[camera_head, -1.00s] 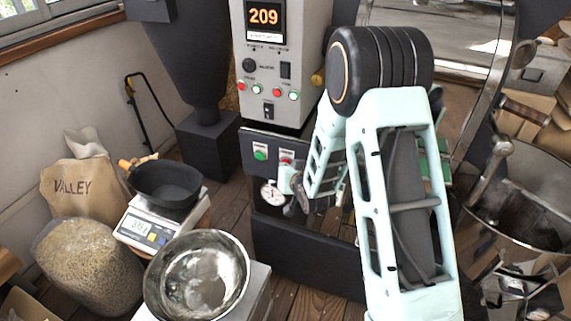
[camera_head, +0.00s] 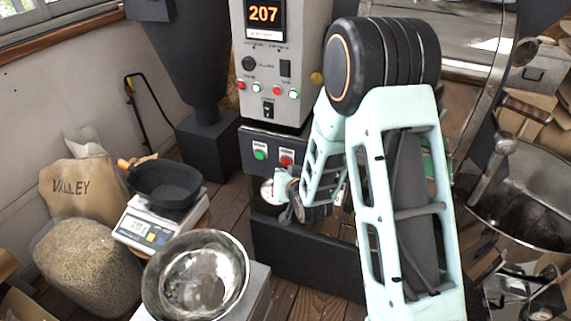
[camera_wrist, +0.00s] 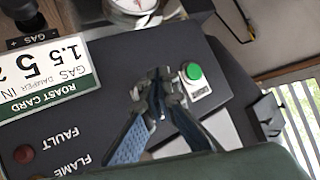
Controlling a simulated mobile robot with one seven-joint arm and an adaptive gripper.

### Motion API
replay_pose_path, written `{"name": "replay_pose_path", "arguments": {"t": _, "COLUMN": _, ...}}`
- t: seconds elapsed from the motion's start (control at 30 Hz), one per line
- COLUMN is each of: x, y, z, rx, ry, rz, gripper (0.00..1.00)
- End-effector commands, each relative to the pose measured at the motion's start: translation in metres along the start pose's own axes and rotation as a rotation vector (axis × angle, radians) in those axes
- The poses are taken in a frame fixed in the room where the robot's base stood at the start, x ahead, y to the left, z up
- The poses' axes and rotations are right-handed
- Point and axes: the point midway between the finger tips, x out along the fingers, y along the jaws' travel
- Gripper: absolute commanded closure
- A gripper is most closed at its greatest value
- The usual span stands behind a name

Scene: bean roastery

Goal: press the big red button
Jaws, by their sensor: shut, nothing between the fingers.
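The red button (camera_head: 286,160) is on the black front panel of the roasting machine, right of a green button (camera_head: 259,154). In the head view my gripper (camera_head: 284,188) is just below the red button, partly covered by my own arm; I cannot tell there whether it touches the panel. In the wrist view my gripper (camera_wrist: 157,95) is shut and empty, its fingertips over the panel. The green button (camera_wrist: 194,72) shows on its white plate right of the fingertips. The red button is not seen in the wrist view and is probably behind the fingers.
A dial gauge (camera_head: 268,191) sits just left of my gripper. A roast card (camera_wrist: 45,75) and dark lamps labelled FAULT (camera_wrist: 23,154) and FLAME (camera_wrist: 40,178) are on the panel. A metal bowl (camera_head: 196,278), a scale (camera_head: 150,232) and a black pan (camera_head: 166,185) stand at the left.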

Motion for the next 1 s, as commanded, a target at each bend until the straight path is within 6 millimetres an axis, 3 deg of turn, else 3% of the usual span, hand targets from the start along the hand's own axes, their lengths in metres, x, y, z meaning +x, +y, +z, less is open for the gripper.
{"name": "replay_pose_path", "arguments": {"t": 0.4, "x": -0.025, "y": -0.018, "z": 0.018, "rx": 0.000, "ry": 0.001, "rz": 0.000, "gripper": 1.00}}
{"name": "replay_pose_path", "arguments": {"t": 1.0, "x": -0.025, "y": -0.018, "z": 0.018, "rx": 0.000, "ry": 0.001, "rz": 0.000, "gripper": 1.00}}
